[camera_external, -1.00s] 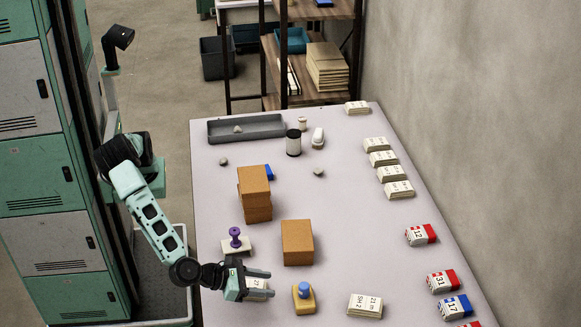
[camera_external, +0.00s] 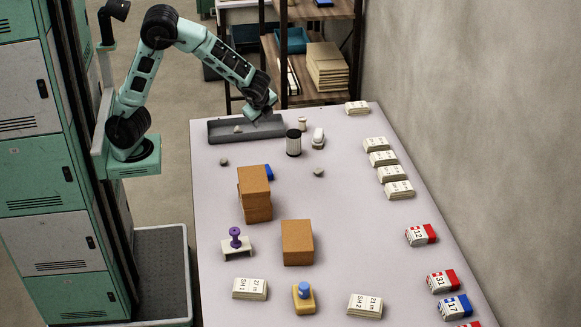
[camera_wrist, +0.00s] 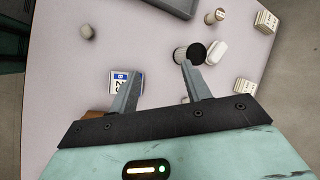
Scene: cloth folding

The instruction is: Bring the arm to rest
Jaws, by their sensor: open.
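My arm is raised with its elbow bent high over the left side, and its forearm slopes down toward the back of the table (camera_external: 345,215). My gripper (camera_external: 258,112) hangs over the grey tray (camera_external: 215,132) at the table's far left end. In the wrist view my gripper (camera_wrist: 161,84) has its two fingers wide apart. Nothing is between the fingers but the bare tabletop far below. How high it hangs above the tray is hard to tell.
Near the tray stand a black-and-white cylinder (camera_external: 293,143) and a white rounded thing (camera_external: 318,138). Brown blocks (camera_external: 297,243), a purple-handled stamp (camera_external: 235,240), a yellow stamp (camera_external: 303,298) and labelled packets (camera_external: 250,288) stand nearer. Shelves (camera_external: 325,65) stand behind the table.

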